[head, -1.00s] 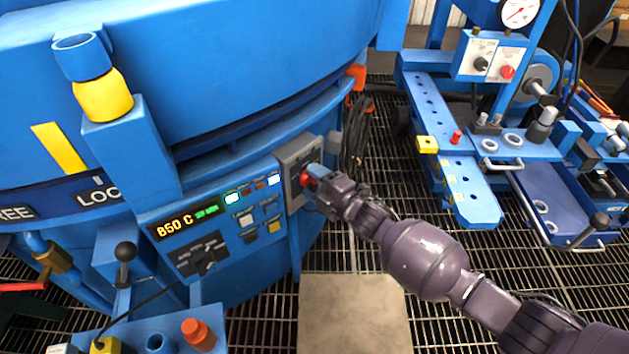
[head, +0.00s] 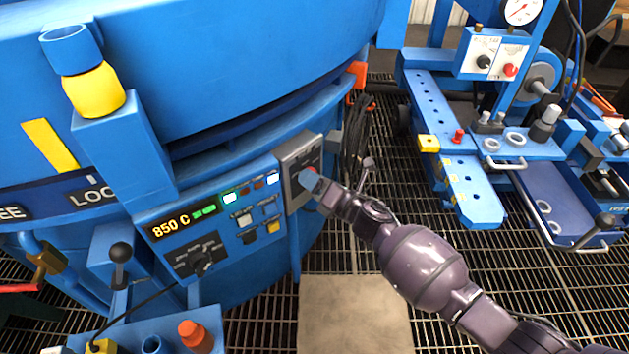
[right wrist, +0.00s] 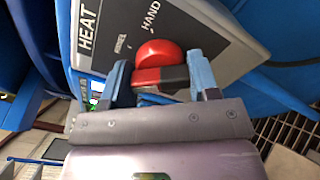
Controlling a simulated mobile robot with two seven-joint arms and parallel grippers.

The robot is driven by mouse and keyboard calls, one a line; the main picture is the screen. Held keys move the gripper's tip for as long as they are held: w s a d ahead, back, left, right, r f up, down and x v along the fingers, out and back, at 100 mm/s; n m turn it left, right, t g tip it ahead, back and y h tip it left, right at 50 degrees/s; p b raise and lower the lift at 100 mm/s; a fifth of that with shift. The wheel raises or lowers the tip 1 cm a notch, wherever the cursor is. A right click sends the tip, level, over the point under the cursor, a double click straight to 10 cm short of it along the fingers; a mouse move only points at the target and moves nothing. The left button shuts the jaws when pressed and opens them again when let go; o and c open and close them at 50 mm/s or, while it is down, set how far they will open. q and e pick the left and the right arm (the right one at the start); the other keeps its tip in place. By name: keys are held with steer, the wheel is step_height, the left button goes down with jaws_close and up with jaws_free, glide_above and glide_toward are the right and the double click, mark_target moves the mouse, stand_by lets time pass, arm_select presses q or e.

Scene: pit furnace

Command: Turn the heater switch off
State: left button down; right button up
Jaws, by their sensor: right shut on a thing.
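The heater switch is a red knob with a red and black grip (right wrist: 158,53), set on a grey box with a black plate (right wrist: 125,25) that reads HEAT and HAND. In the head view the switch box (head: 289,190) sits at the right end of the furnace's control panel. My right gripper (right wrist: 160,78) is shut on the red switch, one blue finger on each side of it. In the head view my right gripper (head: 309,181) is at the box's face and hides most of the switch. Which mark the switch points to is unclear. My left gripper is not in view.
The control panel (head: 222,243) has an 850 C display (head: 170,227), lit lamps, small switches and a black rotary knob (head: 199,262). Dark cables (head: 357,140) hang right of the box. A blue bench (head: 455,170) with a gauge stands at right. Grating floor lies between.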

steer(key=shift+f+n, duration=0.15)
steer(key=shift+n, duration=0.65)
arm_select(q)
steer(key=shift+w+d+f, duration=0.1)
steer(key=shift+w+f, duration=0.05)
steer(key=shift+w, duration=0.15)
arm_select(e)
steer(key=shift+n, duration=0.3)
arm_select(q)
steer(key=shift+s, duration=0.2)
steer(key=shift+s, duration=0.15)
arm_select(e)
steer(key=o, duration=0.9)
arm_select(q)
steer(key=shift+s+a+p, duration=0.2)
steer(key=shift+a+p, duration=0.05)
steer(key=shift+p, duration=0.55)
arm_select(e)
steer(key=v, duration=1.1)
